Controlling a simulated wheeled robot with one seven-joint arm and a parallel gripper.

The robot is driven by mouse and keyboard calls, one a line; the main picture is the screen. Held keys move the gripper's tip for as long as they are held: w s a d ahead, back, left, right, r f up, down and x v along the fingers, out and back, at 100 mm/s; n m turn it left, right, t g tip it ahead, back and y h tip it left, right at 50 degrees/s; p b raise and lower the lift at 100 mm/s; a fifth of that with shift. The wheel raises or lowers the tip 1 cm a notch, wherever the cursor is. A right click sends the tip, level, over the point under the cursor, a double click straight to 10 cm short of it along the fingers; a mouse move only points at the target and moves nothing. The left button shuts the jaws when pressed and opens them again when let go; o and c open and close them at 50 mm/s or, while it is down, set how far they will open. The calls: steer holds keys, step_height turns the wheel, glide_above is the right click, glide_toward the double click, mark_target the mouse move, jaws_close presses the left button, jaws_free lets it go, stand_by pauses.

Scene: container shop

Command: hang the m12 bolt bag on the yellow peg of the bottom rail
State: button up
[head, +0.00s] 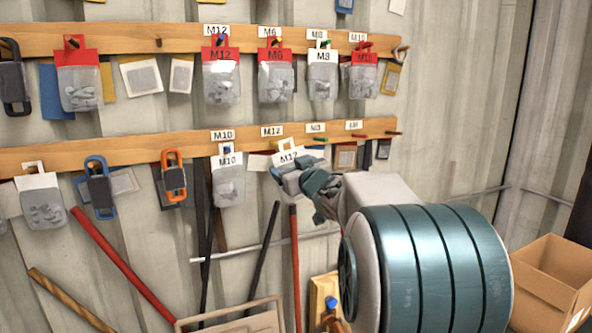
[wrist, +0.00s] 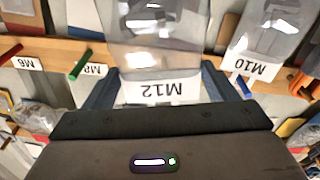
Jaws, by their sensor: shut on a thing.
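My gripper (head: 303,178) is shut on the m12 bolt bag, gripping it by its white header card (head: 288,157) in front of the bottom rail (head: 110,151). In the wrist view the header (wrist: 160,90) reads M12 upside down between my fingers, and the clear bag body (wrist: 155,35) extends past it. The bottom rail carries an M12 label (head: 271,131) just above the held bag. I cannot make out the yellow peg; the bag and gripper cover the area below that label. I cannot tell whether the header touches a peg.
An M10 bag (head: 229,181) hangs just left of the held bag. To the right are a green peg (head: 320,140) and a red peg (head: 360,136), both bare. The top rail (head: 140,39) holds several red- and white-topped bags. A cardboard box (head: 545,290) stands lower right.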

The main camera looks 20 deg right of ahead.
steer(key=shift+w+f, duration=0.15)
steer(key=shift+w, duration=2.45)
steer(key=shift+w+f, duration=0.25)
steer(key=shift+w, duration=0.65)
steer(key=o, duration=1)
steer(key=shift+s, duration=0.1)
steer(key=s+b, duration=0.2)
steer(key=s, duration=1.1)
steer(key=shift+s, duration=0.3)
steer(key=shift+f, duration=0.15)
